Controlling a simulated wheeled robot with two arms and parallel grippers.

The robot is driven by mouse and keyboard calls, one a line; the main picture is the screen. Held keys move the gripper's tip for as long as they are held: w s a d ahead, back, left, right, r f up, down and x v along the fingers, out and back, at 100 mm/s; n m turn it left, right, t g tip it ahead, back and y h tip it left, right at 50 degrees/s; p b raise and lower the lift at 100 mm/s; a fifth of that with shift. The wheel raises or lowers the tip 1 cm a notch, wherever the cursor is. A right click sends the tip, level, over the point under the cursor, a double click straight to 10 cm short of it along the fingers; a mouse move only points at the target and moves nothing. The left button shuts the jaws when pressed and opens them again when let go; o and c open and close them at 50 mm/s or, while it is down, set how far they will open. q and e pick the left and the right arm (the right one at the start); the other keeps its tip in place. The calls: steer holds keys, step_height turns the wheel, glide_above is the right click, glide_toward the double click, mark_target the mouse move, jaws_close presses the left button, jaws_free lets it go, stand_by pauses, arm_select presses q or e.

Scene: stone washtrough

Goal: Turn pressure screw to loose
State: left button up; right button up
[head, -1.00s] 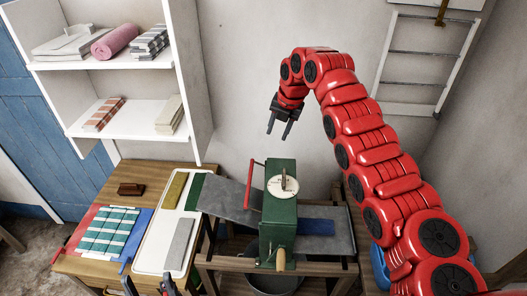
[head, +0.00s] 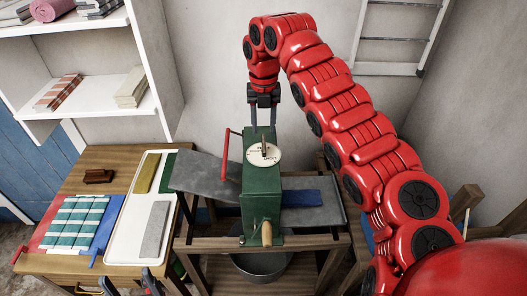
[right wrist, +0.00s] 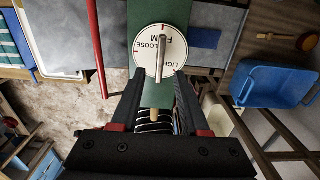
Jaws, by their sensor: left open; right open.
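The pressure screw is a grey bar handle (head: 264,146) standing on a round white dial (head: 262,156) atop the green press housing (head: 261,190). In the right wrist view the dial (right wrist: 146,62) reads LIGHT, FIRM and LOOSE; the handle (right wrist: 162,55) lies across it, its upper end over FIRM and LOOSE to its left. My right gripper (head: 263,127) is open and empty, pointing down above the dial; in the wrist view its fingertips (right wrist: 159,73) are either side of the handle's lower end, with no visible contact. My left gripper (head: 128,284) is open, partly cut off at the bottom edge.
A red lever (head: 226,156) rises left of the housing and a wooden crank grip (head: 267,236) is at its front. Grey boards extend to both sides, with blue cloth (head: 300,198) on the right. A table with folded cloths (head: 75,228) and a white tray (head: 119,240) stands left.

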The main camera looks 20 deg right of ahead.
mark_target(264, 143)
step_height(264, 143, down, 4)
steer(key=shift+d+f+p, duration=0.1)
steer(key=shift+p, duration=0.9)
steer(key=shift+f, duration=0.6)
steer(key=shift+w, duration=0.1)
jaws_close()
